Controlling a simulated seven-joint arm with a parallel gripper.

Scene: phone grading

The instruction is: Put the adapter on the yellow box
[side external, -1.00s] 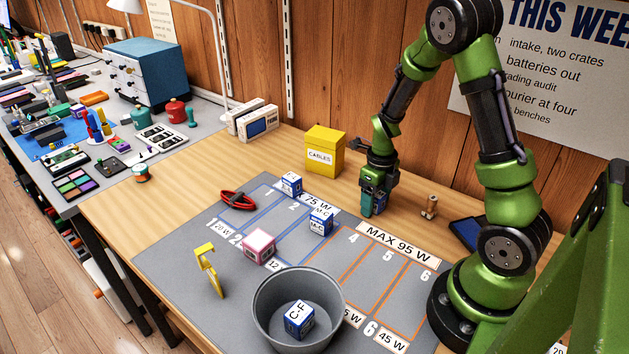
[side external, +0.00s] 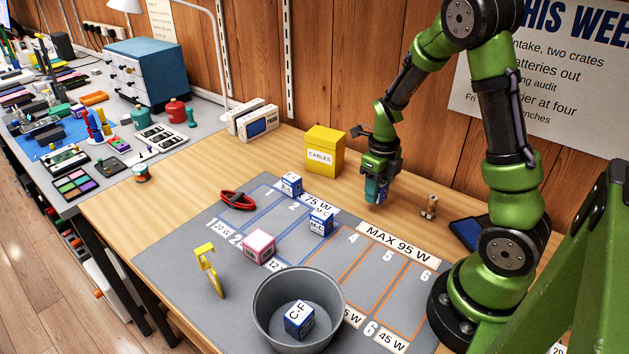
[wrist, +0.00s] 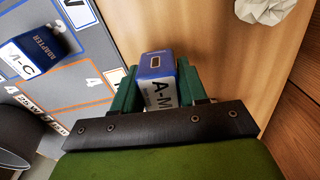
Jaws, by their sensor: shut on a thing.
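My gripper (side external: 375,195) is shut on a blue and white adapter (wrist: 158,75) with "A-M" lettering, which sits between the green fingers in the wrist view. In the side view the adapter is mostly hidden by the fingers, held a little above the wooden bench. The yellow box (side external: 325,153), labelled "CABLES", stands on the bench to the left of my gripper, near the wall. Its top appears closed and bare. The yellow box is not in the wrist view.
Other adapters (side external: 291,184) (side external: 320,222) and a pink-and-white cube (side external: 259,246) stand on the grey mat (side external: 170,262). A grey bin (side external: 275,315) holds another adapter.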

